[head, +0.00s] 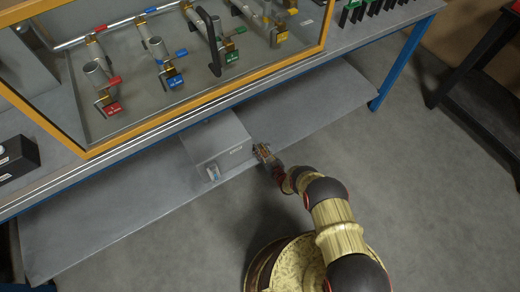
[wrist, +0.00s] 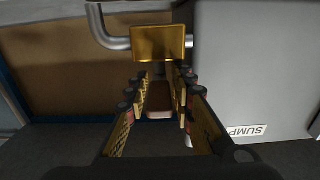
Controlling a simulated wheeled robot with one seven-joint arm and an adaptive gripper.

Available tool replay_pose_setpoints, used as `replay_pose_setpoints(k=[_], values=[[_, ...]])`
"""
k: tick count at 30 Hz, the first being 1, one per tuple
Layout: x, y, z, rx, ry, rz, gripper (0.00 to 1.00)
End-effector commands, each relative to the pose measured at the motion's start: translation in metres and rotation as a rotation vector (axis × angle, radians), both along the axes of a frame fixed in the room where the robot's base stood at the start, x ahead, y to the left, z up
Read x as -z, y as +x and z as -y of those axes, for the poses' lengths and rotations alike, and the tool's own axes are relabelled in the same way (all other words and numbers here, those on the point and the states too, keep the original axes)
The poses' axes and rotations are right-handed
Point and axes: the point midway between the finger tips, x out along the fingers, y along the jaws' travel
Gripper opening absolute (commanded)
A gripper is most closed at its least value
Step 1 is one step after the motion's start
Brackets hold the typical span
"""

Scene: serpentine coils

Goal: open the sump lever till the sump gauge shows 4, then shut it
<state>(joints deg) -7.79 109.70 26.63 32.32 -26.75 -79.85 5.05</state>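The sump box (head: 215,142) is a grey box on the lower shelf; its SUMP label also shows in the wrist view (wrist: 246,131). A brass-coloured valve block (wrist: 160,43) with a bent grey pipe (wrist: 112,38) sits beside the box. My gripper (head: 263,153) is at the box's right side. In the wrist view my gripper (wrist: 162,82) has its fingers apart. A brownish bar with a pale end (wrist: 160,100), possibly the lever, shows between them with gaps at both sides. A small pale fitting (head: 213,173) on the box front may be the gauge; no reading is legible.
Above is a bench with a yellow-framed case (head: 200,96) holding several pipes and coloured-handled valves. The lower shelf (head: 110,205) is clear left of the box. A blue bench leg (head: 398,65) stands to the right, and a dark table (head: 480,95) beyond.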

Motion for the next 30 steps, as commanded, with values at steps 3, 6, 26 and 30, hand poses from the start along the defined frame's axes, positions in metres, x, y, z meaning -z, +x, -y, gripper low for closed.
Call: replay_pose_setpoints(k=[3, 6, 26, 30], values=[[0.0004, 0.0058, -0.0041, 0.0, 0.001, -0.001, 0.24], [-0.0001, 0.0078, -0.005, 0.001, 0.001, -0.001, 0.24], [-0.0003, 0.0077, -0.0051, 0.001, 0.001, -0.001, 0.0], [-0.0003, 0.0076, -0.005, 0.001, 0.001, -0.001, 0.0]])
